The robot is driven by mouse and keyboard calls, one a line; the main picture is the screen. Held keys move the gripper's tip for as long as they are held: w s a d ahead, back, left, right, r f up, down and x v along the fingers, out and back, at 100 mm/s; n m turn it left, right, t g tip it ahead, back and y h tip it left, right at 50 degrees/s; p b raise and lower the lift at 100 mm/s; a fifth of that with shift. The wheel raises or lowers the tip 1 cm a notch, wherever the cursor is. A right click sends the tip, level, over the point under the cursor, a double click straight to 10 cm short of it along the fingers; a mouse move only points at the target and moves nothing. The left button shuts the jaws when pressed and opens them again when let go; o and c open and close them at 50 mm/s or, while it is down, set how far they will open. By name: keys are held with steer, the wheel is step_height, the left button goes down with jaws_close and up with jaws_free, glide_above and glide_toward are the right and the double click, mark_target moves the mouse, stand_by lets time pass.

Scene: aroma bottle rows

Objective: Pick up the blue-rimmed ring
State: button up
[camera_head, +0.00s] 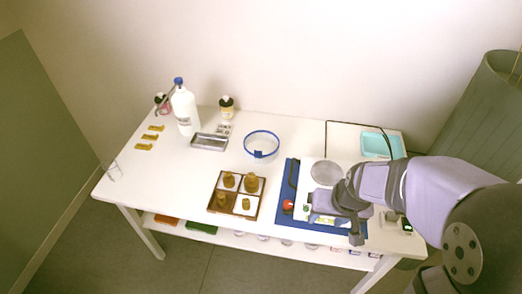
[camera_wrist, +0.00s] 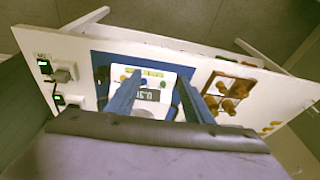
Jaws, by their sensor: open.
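The blue-rimmed ring (camera_head: 262,144) lies on the white table, left of my arm and behind the brown bottle tray. Its rim is blue with a small blue tab at the front, and its inside looks pale. I cannot make it out in the wrist view. My gripper (camera_head: 322,202) is over the blue mat at the right part of the table, to the right and front of the ring. In the wrist view my gripper (camera_wrist: 160,95) has its two blue fingers apart, with a white scale with a display seen between them.
A brown tray (camera_head: 209,208) with several amber bottles stands front centre. The blue mat (camera_head: 282,215) bears the scale, with a thin black stand behind. A white bottle (camera_head: 184,112), a metal tray (camera_head: 209,142) and a teal tray (camera_head: 377,146) stand farther back. Table around the ring is clear.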

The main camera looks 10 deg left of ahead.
steer(key=w+a+f+t+y+b, duration=0.1)
steer(key=w+a+f+t, duration=0.15)
steer(key=w+a, duration=0.6)
steer(key=w+a+f+t+b, duration=0.2)
steer(key=w+a+t, duration=0.1)
steer(key=w+a, duration=0.55)
steer(key=t+h+b, duration=0.2)
steer(key=t, duration=0.3)
glide_toward(258, 152)
steer(key=w, duration=0.1)
steer(key=shift+m, duration=0.3)
steer(key=shift+f+p+x, duration=0.1)
steer(key=shift+p+x, duration=0.5)
steer(key=shift+x, duration=0.85)
steer(key=shift+f+p+x, duration=0.15)
steer(key=shift+p+x, duration=0.4)
steer(key=shift+x, duration=1.75)
jaws_close()
